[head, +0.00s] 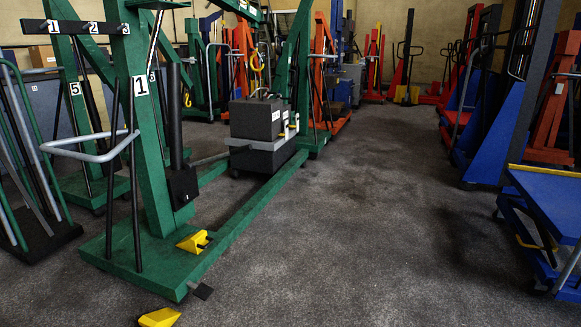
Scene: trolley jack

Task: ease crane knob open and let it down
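A green crane (143,150) with a white "1" label stands at the left. Its legs run back and to the right along the floor. A bent grey handle (85,148) sticks out to the left of its post. A black cylinder (175,115) stands upright beside the post, with a black block (183,186) at its foot. I cannot make out a release knob. A dark grey load (262,122) sits low between the legs, and a yellow hook (256,64) shows above it. I cannot tell whether hook and load are joined. Neither of my grippers is in view.
One yellow wedge (193,241) is at the crane's base, and another (160,318) lies on the floor in front. A blue lift table (548,205) stands at the right. Other cranes and orange and blue lifts line the back. The middle floor (370,230) is clear.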

